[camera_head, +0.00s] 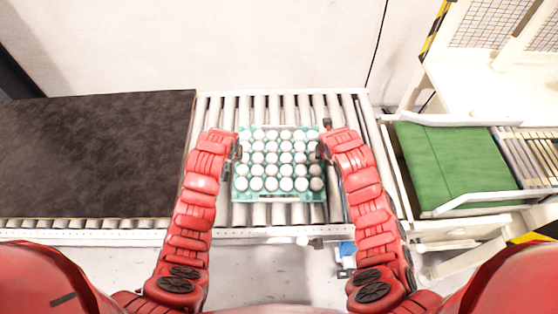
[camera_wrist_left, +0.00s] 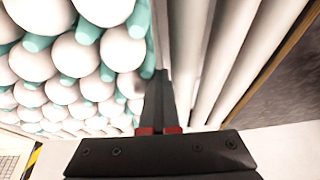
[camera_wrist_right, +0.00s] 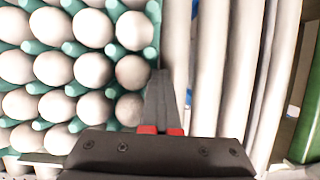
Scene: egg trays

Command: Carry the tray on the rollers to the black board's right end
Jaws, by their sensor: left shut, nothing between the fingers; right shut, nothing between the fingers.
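A teal tray (camera_head: 270,196) full of white eggs rests on the rollers in the middle of the head view. Its edge shows in the left wrist view (camera_wrist_left: 150,52) and in the right wrist view (camera_wrist_right: 155,12). The black board (camera_head: 95,150) lies to the left of it. My left gripper (camera_head: 237,153) is shut at the tray's left side, fingertips close against the edge. My right gripper (camera_head: 321,152) is shut at the tray's right side, fingertips beside the edge. I cannot tell whether either touches the tray. Nothing is between the fingers of either gripper.
Bare rollers (camera_head: 345,108) lie around the tray, with a strip of them between tray and board. The board's top is clear. A green belt (camera_head: 455,160) with white rails stands to the right. A white wall (camera_head: 220,45) rises behind.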

